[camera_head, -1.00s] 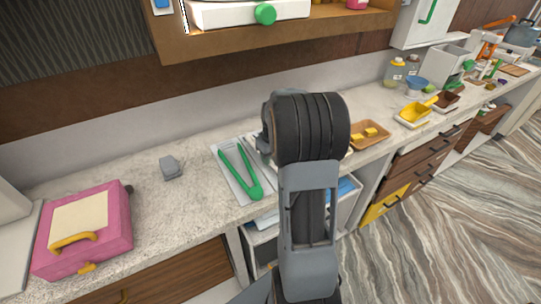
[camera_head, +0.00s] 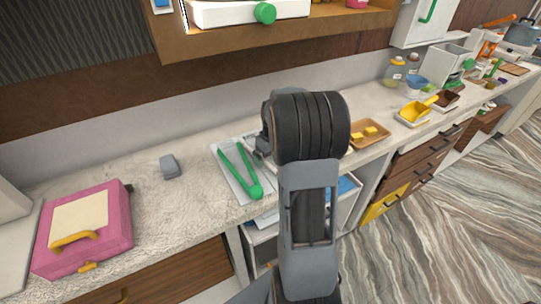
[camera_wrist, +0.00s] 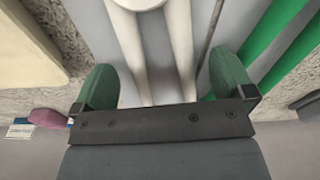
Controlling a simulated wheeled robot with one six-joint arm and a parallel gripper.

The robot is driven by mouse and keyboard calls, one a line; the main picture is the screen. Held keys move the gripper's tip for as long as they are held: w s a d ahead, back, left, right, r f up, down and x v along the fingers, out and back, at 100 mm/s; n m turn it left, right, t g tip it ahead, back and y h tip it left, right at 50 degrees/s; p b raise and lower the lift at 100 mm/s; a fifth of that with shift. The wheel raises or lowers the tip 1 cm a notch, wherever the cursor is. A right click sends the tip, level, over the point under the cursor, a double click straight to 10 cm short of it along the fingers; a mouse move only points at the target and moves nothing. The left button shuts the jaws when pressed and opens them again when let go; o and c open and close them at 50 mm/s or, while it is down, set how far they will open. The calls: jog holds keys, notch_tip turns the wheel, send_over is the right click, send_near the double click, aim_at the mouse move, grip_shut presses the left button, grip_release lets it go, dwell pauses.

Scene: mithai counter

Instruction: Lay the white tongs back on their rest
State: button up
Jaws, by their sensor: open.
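The white tongs (camera_wrist: 181,40) show in the wrist view, their two arms running between my fingers, with a round white end at the top edge. A flat grey surface (camera_wrist: 158,50), which looks like a rest, lies behind them. I cannot tell whether the tongs touch it. My gripper (camera_wrist: 165,85) is open, with one green fingertip on each side of the tongs. In the head view my arm hides the white tongs and most of the gripper. Green tongs (camera_head: 239,167) lie on a light grey rest (camera_head: 227,178) just left of my arm; they also show at the wrist view's right (camera_wrist: 285,45).
A pink case (camera_head: 85,230) and a small grey block (camera_head: 170,167) stand on the counter to the left. A wooden tray (camera_head: 369,133) with yellow pieces is right of my arm. A shelf (camera_head: 280,32) overhangs the back. The counter between block and green tongs is clear.

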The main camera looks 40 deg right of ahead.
jog(key=shift+r, duration=0.1)
notch_tip(320, 180, up, 14)
jog(key=s, duration=0.1)
jog(key=shift+s+f, duration=0.25)
dwell(0.9)
